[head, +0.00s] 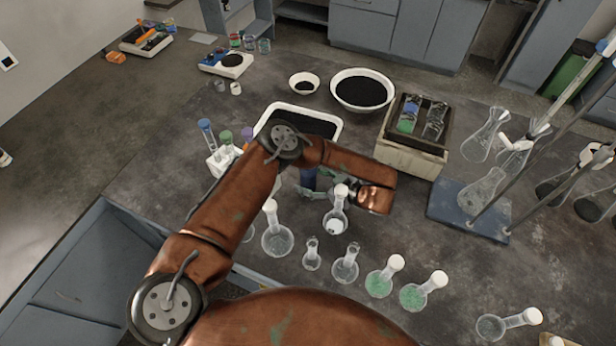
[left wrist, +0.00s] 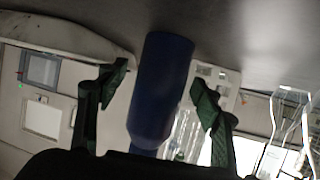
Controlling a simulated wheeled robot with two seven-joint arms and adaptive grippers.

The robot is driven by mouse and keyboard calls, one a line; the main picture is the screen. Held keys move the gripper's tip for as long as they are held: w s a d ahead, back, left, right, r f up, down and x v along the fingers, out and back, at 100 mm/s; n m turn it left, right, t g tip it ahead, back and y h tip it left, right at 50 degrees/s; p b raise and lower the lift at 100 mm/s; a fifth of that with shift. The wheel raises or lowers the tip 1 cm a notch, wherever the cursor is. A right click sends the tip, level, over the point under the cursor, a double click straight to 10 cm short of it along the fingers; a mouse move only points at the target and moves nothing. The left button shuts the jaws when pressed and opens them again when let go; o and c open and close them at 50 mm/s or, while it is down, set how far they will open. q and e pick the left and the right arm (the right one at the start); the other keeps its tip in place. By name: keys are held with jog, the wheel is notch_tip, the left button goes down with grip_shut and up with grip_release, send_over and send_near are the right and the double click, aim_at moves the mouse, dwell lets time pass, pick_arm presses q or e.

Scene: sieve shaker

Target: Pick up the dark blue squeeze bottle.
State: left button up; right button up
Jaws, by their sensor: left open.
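The dark blue squeeze bottle (left wrist: 162,88) fills the middle of the left wrist view, between the two green fingers of my left gripper (left wrist: 163,82). The gripper is open, with a visible gap between each finger and the bottle in the picture. In the head view only a small dark blue part of the bottle (head: 308,178) shows. How deep the bottle sits between the fingers is hard to tell. My right gripper is not in view.
A glass flask with a white stopper (head: 337,215) stands close to the gripper, with several other flasks along the front. A white tray of dark material (head: 340,125) lies behind. A tube rack (head: 222,160) stands left, a box of bottles (head: 408,158) right.

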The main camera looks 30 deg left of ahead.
pick_arm(q)
jog(key=shift+c, duration=0.2)
jog(key=c, duration=0.7)
jog(key=shift+c, duration=0.3)
jog(key=shift+r, duration=0.15)
